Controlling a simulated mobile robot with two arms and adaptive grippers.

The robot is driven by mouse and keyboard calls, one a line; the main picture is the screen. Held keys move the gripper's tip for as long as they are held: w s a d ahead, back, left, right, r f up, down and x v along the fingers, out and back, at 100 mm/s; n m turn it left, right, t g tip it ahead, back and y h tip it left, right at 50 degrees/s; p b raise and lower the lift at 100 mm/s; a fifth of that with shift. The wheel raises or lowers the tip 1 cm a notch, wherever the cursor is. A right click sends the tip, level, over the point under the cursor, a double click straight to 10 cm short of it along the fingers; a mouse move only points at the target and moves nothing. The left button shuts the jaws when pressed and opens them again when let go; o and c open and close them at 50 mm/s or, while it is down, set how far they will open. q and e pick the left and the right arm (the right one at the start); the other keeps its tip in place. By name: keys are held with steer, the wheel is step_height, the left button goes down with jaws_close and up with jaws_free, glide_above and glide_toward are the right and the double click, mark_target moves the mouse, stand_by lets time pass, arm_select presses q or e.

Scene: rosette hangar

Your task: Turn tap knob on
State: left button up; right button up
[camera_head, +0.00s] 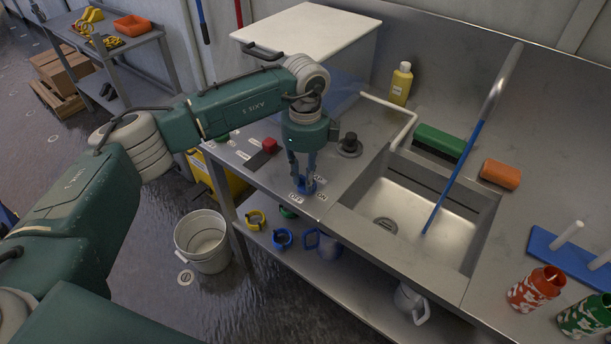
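A blue tap knob (307,187) sits at the front of the metal counter, left of the sink, with OFF and ON labels beside it. My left gripper (303,182) points straight down over the knob. Its two fingers are apart, with their tips at the knob and partly covering it. I cannot tell whether they press on it. A pale bent spout (394,112) reaches over the back left of the sink basin (400,208); no water shows. My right gripper is not in view.
A red button (269,145) and a black knob (349,145) flank the gripper on the counter. A blue-handled tool (455,178) leans in the sink. A yellow bottle (401,84) stands behind. A white bucket (203,242) is on the floor.

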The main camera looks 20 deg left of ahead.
arm_select(q)
steer(key=shift+o, duration=1.1)
step_height(320, 180, up, 12)
steer(key=shift+s+f, duration=0.1)
